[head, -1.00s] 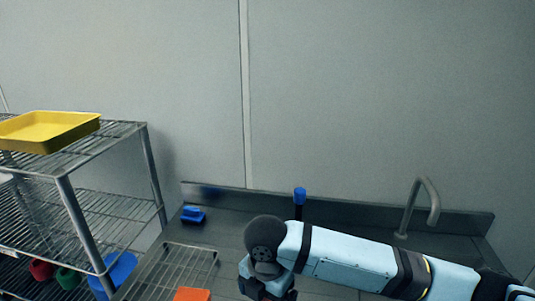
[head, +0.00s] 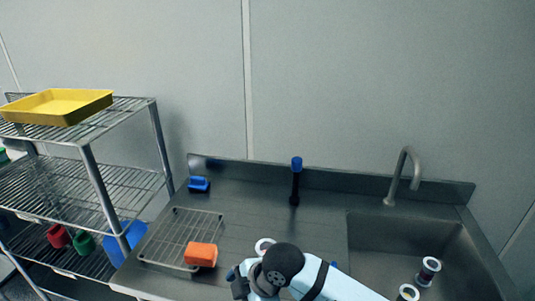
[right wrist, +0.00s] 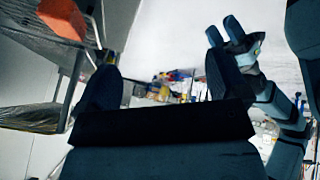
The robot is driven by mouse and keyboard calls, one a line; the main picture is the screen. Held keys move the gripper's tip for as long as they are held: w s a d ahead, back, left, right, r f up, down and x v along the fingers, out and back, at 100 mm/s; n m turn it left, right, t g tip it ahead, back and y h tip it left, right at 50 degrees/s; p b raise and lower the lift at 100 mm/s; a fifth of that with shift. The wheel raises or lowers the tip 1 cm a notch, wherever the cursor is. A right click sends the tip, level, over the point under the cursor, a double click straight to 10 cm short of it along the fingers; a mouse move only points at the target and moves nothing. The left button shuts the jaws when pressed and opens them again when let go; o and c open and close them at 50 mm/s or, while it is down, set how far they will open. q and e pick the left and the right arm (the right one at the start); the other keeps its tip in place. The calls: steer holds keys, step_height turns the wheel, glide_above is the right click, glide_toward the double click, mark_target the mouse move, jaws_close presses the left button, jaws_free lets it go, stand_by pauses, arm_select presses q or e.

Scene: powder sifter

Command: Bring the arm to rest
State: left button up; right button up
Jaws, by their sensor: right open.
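My right arm (head: 330,284) is light blue with a dark round joint and comes in at the bottom of the head view, over the front of the steel counter. The right gripper is not clearly seen there. In the right wrist view my right gripper (right wrist: 160,75) has its two dark fingers wide apart, with nothing between them. Another light-blue arm with dark fingers, my left gripper (right wrist: 224,34), shows at the upper right of that view. Whether its fingers are open or shut is unclear. It is not in the head view.
An orange block (head: 201,254) sits on a wire rack (head: 177,228) left of my arm. A blue-topped black post (head: 295,185) and small blue item (head: 199,185) stand behind. The sink (head: 385,228) holds white-rimmed cylinders (head: 429,268). Wire shelving (head: 100,190) with a yellow tray (head: 58,106) stands left.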

steer(key=s+d+f+m+t+h+p, duration=0.1)
steer(key=s+d+f+m+t, duration=0.2)
steer(key=d, duration=0.5)
steer(key=s+d+f+m+t+h+p, duration=0.1)
steer(key=s+d+f+m+t, duration=0.2)
steer(key=s+d+f+m, duration=0.3)
steer(key=s+d+f+m+t+h+p, duration=0.1)
steer(key=s+d+f+m+t, duration=0.2)
steer(key=d+m, duration=0.7)
step_height(320, 180, down, 3)
steer(key=shift+s+d+r+m+t, duration=0.15)
steer(key=shift+s+d+m+t, duration=0.25)
steer(key=shift+s+d, duration=0.55)
